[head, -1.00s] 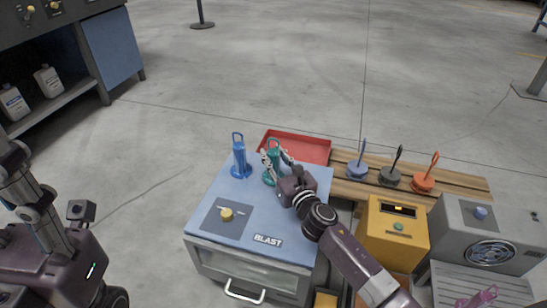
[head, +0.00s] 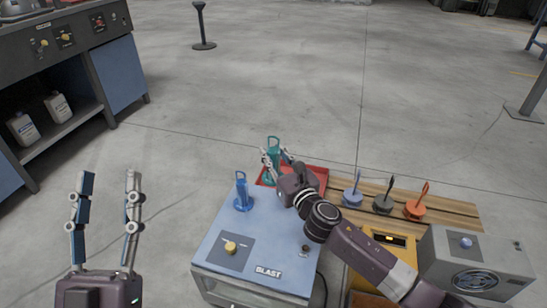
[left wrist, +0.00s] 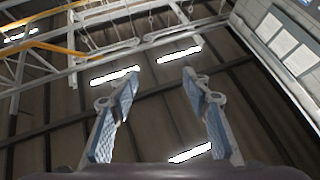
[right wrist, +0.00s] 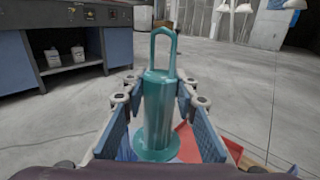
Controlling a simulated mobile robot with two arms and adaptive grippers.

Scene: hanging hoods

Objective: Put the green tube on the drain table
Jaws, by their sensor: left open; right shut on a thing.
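The green tube (head: 273,150), teal with a loop handle on top and a round flange below, is upright in my right gripper (head: 276,160). In the right wrist view the tube (right wrist: 158,105) stands between the two closed fingers of that gripper (right wrist: 160,88). I cannot tell which surface is the drain table.
A blue tube (head: 242,194) stands on the blast cabinet (head: 225,260). The red tray (head: 312,178) lies behind it. A wooden slatted bench (head: 455,212) holds blue, black and orange handled pieces. Yellow and grey machines stand at right. A dark workbench (head: 70,60) is far left; floor between is clear.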

